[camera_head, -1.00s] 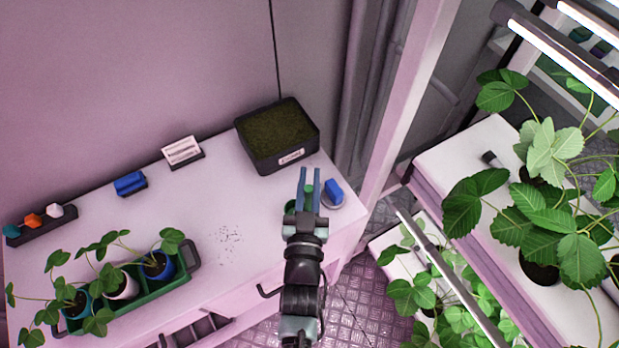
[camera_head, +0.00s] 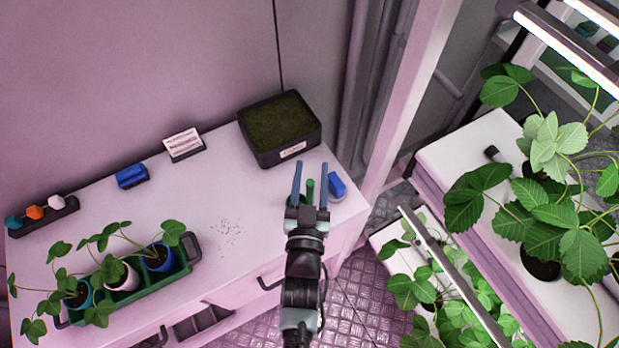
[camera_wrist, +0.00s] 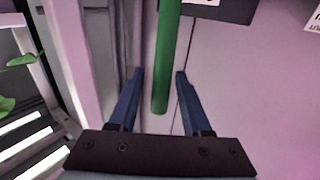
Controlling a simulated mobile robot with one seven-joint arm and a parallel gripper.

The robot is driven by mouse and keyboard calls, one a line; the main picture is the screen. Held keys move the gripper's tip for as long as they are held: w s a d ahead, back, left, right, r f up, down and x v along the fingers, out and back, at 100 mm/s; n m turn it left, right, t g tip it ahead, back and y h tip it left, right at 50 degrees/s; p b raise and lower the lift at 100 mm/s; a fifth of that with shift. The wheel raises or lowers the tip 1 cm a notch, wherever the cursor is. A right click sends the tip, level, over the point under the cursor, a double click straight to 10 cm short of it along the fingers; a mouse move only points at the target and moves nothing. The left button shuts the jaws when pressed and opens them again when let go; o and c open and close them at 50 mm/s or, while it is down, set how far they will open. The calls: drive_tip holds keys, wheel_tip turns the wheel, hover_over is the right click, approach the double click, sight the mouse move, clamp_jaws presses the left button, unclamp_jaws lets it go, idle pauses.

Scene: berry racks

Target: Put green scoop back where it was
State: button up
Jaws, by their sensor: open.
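The green scoop (camera_head: 310,190) is at the right end of the white counter, and its handle shows between my gripper's fingers. My gripper (camera_head: 311,165) is open, with one blue finger on each side of the handle and gaps between. In the wrist view, the green handle (camera_wrist: 166,60) runs down from the top edge and ends between the spread fingers of my gripper (camera_wrist: 160,72). The rest of the scoop is mostly hidden by my gripper; a dark green part shows at its left.
A blue object (camera_head: 337,184) sits close to the right of my gripper. A black soil tray (camera_head: 291,153) stands behind. A sign (camera_head: 183,144), another blue object (camera_head: 131,177) and a green planter (camera_head: 189,262) are left. Plant racks (camera_head: 470,135) stand right.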

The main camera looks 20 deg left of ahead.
drive_tip(key=b+v, duration=0.2)
drive_tip(key=v, duration=1)
drive_tip(key=shift+r, duration=0.2)
drive_tip(key=w+d+r+m+t+h, duration=0.15)
drive_tip(key=w+r, duration=0.35)
drive_tip(key=r, duration=0.6)
drive_tip(key=w+r+t, duration=0.2)
drive_tip(key=w+r, duration=0.3)
drive_tip(key=r, duration=0.6)
drive_tip(key=w+d+r+t, duration=0.15)
drive_tip(key=w+r, duration=0.35)
drive_tip(key=r, duration=0.5)
drive_tip(key=s+d+r+t+h, duration=0.1)
drive_tip(key=s+d+r, duration=0.1)
drive_tip(key=r, duration=0.7)
drive_tip(key=s+d+r+m+t+h, duration=0.1)
drive_tip(key=s+r, duration=0.3)
drive_tip(key=r, duration=0.5)
drive_tip(key=s+d+r+m+t+h, duration=0.1)
drive_tip(key=s+d+r+t+h, duration=0.1)
drive_tip(key=r, duration=0.7)
drive_tip(key=shift+s+d+t, duration=0.5)
drive_tip(key=shift+s+d, duration=0.35)
drive_tip(key=shift+d, duration=0.05)
drive_tip(key=shift+f+b, duration=0.2)
drive_tip(key=shift+b, duration=0.1)
